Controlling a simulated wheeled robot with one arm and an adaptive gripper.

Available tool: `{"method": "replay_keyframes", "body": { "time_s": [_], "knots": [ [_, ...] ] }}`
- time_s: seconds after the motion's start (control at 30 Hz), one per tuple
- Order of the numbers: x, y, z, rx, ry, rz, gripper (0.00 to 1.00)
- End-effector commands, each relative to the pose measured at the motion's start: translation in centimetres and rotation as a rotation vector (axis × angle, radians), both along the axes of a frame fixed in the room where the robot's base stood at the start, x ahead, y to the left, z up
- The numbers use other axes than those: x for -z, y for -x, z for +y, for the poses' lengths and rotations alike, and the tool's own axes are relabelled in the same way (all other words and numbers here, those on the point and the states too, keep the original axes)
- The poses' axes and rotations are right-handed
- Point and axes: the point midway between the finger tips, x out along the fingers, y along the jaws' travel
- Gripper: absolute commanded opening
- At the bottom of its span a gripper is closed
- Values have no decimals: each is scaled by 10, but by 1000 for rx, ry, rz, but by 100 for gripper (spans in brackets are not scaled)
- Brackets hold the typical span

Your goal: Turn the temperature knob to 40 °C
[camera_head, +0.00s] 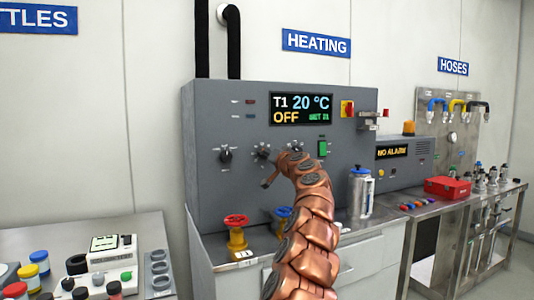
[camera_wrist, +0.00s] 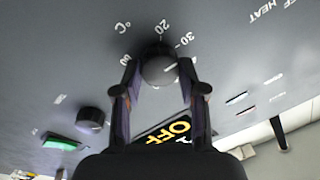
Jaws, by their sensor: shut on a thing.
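The temperature knob (camera_head: 262,153) is the dark middle knob on the front of the grey heating unit (camera_head: 225,110). In the wrist view, the round knob (camera_wrist: 157,71) sits between the two fingers of my gripper (camera_wrist: 158,78), which are shut on its sides. A scale with "20", "30" and "°C" is printed around it; the fingers and knob cover part of it. A pale line shows on the knob, but its exact reading is unclear. The display (camera_head: 301,108) reads "T1 20 °C" and "OFF". In the head view my copper arm partly hides the gripper.
Another dark knob (camera_head: 225,156) is to the left. A knob (camera_wrist: 90,117) and green switch (camera_wrist: 62,142) lie beside my gripper in the wrist view.

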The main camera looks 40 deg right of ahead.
Motion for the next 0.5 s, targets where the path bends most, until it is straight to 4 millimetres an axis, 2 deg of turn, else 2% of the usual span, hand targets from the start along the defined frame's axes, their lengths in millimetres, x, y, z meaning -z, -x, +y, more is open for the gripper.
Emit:
{"method": "replay_keyframes", "body": {
  "time_s": [0.5],
  "knots": [
    [-2, 0, 0, -1, -435, -153, 6]
  ]
}}
